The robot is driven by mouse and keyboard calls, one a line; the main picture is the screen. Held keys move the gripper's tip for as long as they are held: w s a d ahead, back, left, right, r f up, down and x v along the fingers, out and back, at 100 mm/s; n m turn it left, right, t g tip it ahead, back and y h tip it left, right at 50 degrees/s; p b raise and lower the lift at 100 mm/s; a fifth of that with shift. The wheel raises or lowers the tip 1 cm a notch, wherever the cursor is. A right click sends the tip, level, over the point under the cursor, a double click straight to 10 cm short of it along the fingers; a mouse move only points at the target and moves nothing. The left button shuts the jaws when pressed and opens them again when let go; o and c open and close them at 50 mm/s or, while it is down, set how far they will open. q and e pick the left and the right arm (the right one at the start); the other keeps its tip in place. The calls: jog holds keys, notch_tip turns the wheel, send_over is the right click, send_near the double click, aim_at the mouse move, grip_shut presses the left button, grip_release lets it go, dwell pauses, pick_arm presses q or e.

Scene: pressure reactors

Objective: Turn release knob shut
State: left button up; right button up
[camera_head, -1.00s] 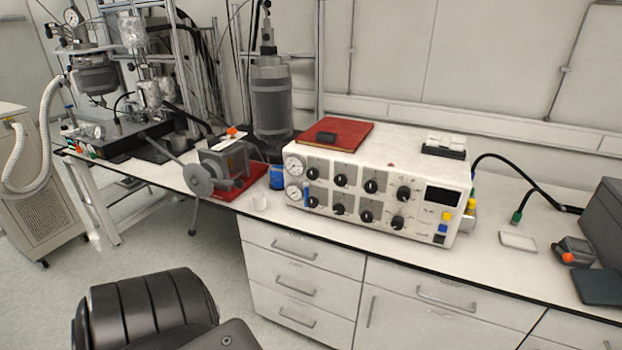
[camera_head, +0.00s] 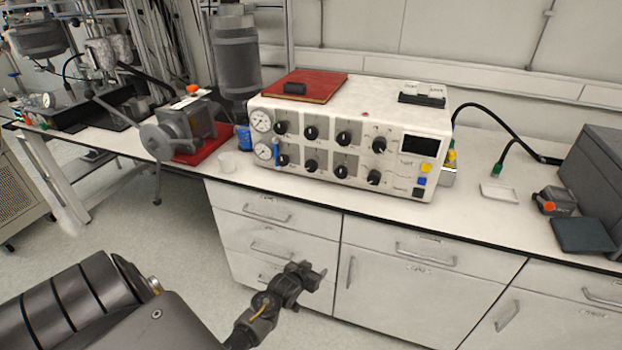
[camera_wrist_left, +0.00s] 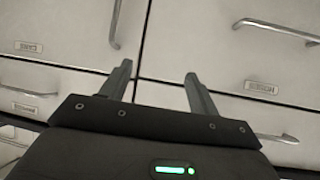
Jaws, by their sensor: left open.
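The white control box (camera_head: 350,140) stands on the bench with two rows of black knobs, two gauges at its left end and a small dark display at its right. I cannot tell which knob is the release knob. My left gripper (camera_head: 316,285) is low in front of the drawers, below the bench top and well apart from the box. In the left wrist view the two fingers of my left gripper (camera_wrist_left: 158,80) are spread with nothing between them, facing the drawer fronts. My right gripper is not in view.
A red book (camera_head: 304,86) lies on the box. A grey vise-like device (camera_head: 185,130) on a red base and a blue cup (camera_head: 243,138) stand to its left. A white tray (camera_head: 499,193) and dark case (camera_head: 595,170) are to the right. Drawer handles (camera_head: 425,255) jut out near my gripper.

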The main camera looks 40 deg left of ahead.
pick_arm(q)
jog(key=w+a+r+n+t+y+b, duration=0.1)
jog(key=w+a+r+t, duration=0.15)
jog(key=r, duration=0.55)
jog(key=w+a+r+t+y+b, duration=0.1)
jog(key=w+a+r, duration=0.15)
jog(key=r, duration=0.55)
jog(key=n+t+y, duration=0.2)
send_near(310, 168)
jog(key=x, duration=0.9)
jog(key=shift+w+r, duration=0.1)
jog(key=shift+w, duration=0.05)
jog(key=shift+w+a+m, duration=0.2)
jog(key=shift+w+m, duration=0.1)
jog(key=shift+w, duration=0.15)
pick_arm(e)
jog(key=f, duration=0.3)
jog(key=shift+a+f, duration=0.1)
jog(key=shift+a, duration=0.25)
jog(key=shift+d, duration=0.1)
pick_arm(q)
jog(key=shift+c, duration=0.7)
jog(key=c, duration=0.8)
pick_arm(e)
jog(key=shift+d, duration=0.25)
